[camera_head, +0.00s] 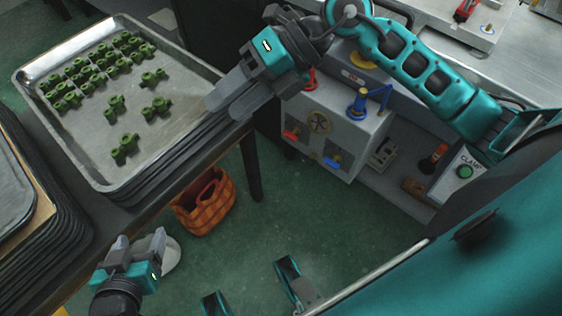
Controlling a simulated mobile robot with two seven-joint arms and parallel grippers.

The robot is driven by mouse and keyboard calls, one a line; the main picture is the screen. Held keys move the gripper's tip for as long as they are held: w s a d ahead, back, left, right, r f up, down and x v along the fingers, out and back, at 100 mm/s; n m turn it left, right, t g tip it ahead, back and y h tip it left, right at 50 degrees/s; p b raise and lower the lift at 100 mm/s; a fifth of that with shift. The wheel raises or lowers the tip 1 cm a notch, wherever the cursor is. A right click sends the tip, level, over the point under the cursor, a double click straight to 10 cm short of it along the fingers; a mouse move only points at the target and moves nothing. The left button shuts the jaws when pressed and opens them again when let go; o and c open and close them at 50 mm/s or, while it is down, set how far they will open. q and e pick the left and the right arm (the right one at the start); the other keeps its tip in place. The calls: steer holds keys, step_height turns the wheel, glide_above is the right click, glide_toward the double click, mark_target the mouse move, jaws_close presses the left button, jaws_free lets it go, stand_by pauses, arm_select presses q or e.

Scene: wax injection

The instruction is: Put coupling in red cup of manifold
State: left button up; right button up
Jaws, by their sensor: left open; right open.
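Several green couplings (124,148) lie on a metal tray (84,163) at the upper left, most packed in rows at its far side and a few spread apart nearer. My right gripper (232,98) is open and empty, over the tray's right edge and apart from the couplings. My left gripper (138,244) is open and empty at the lower left, beside the table. The manifold appears to be the light grey box (339,121) right of centre. A small red fitting (310,80), possibly the red cup, shows at its top left, partly hidden by my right gripper.
The manifold also has a blue fitting (358,103) and a yellow one (363,60). An orange basket (205,202) stands on the floor under the table's edge. A stack of dark trays (48,254) lies at the left. A panel with a green clamp button (464,172) is at the right.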

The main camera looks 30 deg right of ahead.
steer(key=a+r+m+t+y, duration=0.4)
steer(key=r+m+t+y, duration=0.25)
steer(key=m+y, duration=0.2)
steer(key=w+d+f+m+t+h, duration=0.1)
steer(key=d+f+m+t+h, duration=0.35)
steer(key=f+m+h, duration=0.5)
steer(key=w+d+f+m+t+h, duration=0.1)
steer(key=d+f+m+t+h, duration=0.45)
steer(key=m, duration=0.75)
steer(key=s+a+f+m+g+h, duration=0.1)
steer(key=s+f+m+g, duration=0.1)
steer(key=s+f+g, duration=0.3)
steer(key=s+f+m+g+h, duration=0.1)
steer(key=s+f+g, duration=0.1)
steer(key=f, duration=0.6)
arm_select(q)
steer(key=s+a+r+y+p, duration=0.1)
steer(key=a+r+p, duration=0.2)
steer(key=r+p, duration=0.3)
steer(key=p, duration=0.4)
steer(key=shift+s, duration=0.35)
arm_select(e)
step_height(320, 180, up, 6)
steer(key=s+d, duration=0.1)
steer(key=d, duration=0.1)
steer(key=shift+s+d+r+m+h, duration=0.15)
steer(key=shift+s+d+m+h, duration=0.1)
steer(key=shift+s+m+h, duration=0.1)
